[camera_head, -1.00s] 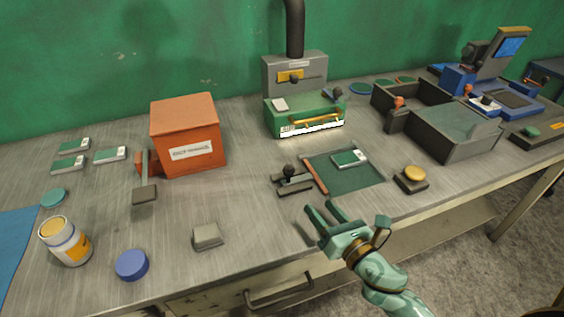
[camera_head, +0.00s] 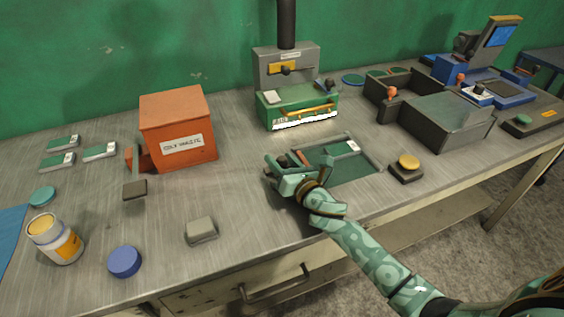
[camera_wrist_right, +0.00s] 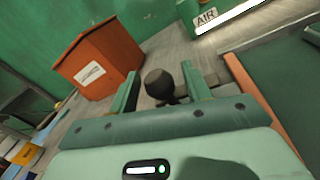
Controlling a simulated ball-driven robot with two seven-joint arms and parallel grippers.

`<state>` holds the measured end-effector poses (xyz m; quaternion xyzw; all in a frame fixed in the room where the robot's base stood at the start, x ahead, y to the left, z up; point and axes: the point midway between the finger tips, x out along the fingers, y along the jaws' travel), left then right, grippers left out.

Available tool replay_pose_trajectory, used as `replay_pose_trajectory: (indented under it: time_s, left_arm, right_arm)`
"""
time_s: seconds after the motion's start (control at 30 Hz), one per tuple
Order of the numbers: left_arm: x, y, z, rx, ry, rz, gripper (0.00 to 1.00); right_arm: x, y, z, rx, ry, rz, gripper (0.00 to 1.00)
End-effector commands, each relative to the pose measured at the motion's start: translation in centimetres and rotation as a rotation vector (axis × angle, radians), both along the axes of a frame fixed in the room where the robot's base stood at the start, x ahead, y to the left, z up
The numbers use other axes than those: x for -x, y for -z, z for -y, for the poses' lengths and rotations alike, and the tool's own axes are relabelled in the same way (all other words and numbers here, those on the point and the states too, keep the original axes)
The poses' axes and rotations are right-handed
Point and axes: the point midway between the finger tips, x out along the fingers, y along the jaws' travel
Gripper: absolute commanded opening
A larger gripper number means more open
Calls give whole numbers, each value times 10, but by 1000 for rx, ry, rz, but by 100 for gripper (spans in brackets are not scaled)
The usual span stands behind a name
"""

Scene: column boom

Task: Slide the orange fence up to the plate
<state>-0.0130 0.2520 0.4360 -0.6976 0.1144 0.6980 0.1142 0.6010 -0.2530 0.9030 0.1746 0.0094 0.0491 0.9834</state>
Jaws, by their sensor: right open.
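The orange fence (camera_head: 301,157) is a thin strip along the left side of the dark green bed; it also shows in the right wrist view (camera_wrist_right: 255,92). A dark round knob (camera_wrist_right: 159,84) on a grey block stands left of it. The plate (camera_head: 345,147), small, green and white, lies on the bed toward its back right, apart from the fence. My right gripper (camera_head: 272,166) is open, with its fingers on either side of the knob in the wrist view. In the head view it hides the knob and part of the fence. My left gripper is not in view.
A green press (camera_head: 297,107) stands behind the bed. A yellow button (camera_head: 408,162) is to its right, with a grey bin (camera_head: 446,117) beyond. An orange box (camera_head: 178,128) stands to the left. The bench between box and bed is clear.

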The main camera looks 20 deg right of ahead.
Motion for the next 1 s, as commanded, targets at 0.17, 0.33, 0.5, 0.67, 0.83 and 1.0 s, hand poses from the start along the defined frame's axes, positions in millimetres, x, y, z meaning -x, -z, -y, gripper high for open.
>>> replay_pose_trajectory:
  time_s: [0.17,0.33,0.5,0.67,0.83,1.0]
  left_arm:
    - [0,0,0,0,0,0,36]
    - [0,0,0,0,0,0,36]
    - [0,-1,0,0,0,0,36]
    - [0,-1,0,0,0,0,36]
    - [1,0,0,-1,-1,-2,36]
    - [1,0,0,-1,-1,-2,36]
  right_arm:
    - [0,0,0,0,0,0,43]
    - [0,0,0,0,-1,1,0]
    - [1,0,9,3,0,1,0]
    - [3,-1,43,7,2,1,0]
    - [4,0,68,3,2,1,0]
    - [5,0,71,-1,1,0,0]
